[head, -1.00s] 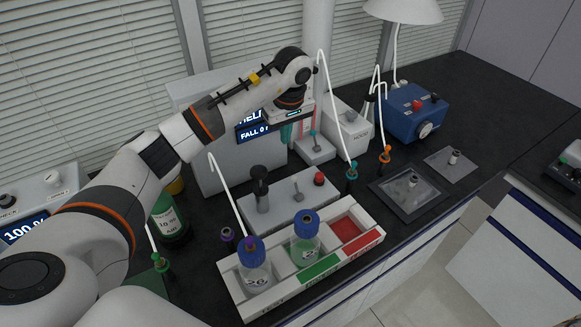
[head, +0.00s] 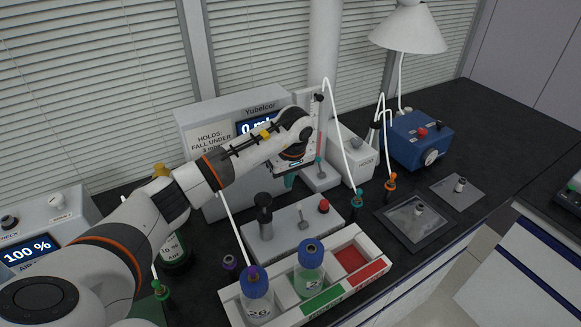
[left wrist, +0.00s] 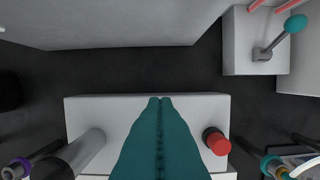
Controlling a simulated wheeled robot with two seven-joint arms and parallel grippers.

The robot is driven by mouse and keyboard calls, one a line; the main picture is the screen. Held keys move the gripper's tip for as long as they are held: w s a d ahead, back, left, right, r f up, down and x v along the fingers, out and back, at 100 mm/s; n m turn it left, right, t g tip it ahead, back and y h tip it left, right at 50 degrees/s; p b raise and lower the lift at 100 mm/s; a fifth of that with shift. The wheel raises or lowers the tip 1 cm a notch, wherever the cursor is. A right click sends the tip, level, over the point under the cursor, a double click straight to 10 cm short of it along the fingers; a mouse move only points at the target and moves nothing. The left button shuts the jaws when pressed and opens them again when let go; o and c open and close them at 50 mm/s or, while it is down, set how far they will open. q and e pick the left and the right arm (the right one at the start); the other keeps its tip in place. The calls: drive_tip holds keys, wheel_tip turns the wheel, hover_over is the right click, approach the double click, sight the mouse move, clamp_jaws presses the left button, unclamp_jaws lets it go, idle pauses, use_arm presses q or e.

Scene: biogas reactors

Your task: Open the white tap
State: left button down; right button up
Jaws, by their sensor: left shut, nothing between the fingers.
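My left gripper (head: 289,181) hangs above the bench behind a long white block (head: 278,236). In the left wrist view its teal fingers (left wrist: 160,100) are together, with nothing between them, above that block. The block carries a dark post (head: 264,212), a small pale lever (head: 303,219) in the middle and a red button (head: 323,206). The pale lever may be the white tap; my fingers hide it in the left wrist view. A teal-knobbed lever (left wrist: 295,23) on a small separate block shows at upper right there. My right gripper is out of view.
A rack (head: 374,291) with two blue-capped bottles stands in front of the block. A grey machine with a screen (head: 256,126) stands behind. White tubes rise from coloured stoppers. A blue pump box (head: 415,140) is at right; black bench beyond it is free.

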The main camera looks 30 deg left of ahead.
sight(301, 214)
use_arm(q)
drive_tip(key=f, duration=0.1)
drive_tip(key=f+p, duration=0.1)
drive_tip(key=f, duration=0.1)
drive_tip(key=shift+a+f, duration=0.2)
drive_tip(key=shift+f, duration=0.05)
drive_tip(key=shift+s+d+r+p, duration=0.1)
drive_tip(key=shift+s+d+p, duration=0.15)
drive_tip(key=shift+d+p, duration=0.25)
drive_tip(key=shift+s+d+r+p, duration=0.1)
drive_tip(key=shift+s+d+p, duration=0.1)
drive_tip(key=shift+d+p, duration=0.25)
drive_tip(key=shift+s+d+p, duration=0.3)
drive_tip(key=shift+s+d, duration=0.2)
drive_tip(key=shift+d, duration=0.2)
drive_tip(key=shift+w+a, duration=0.1)
drive_tip(key=shift+a, duration=0.1)
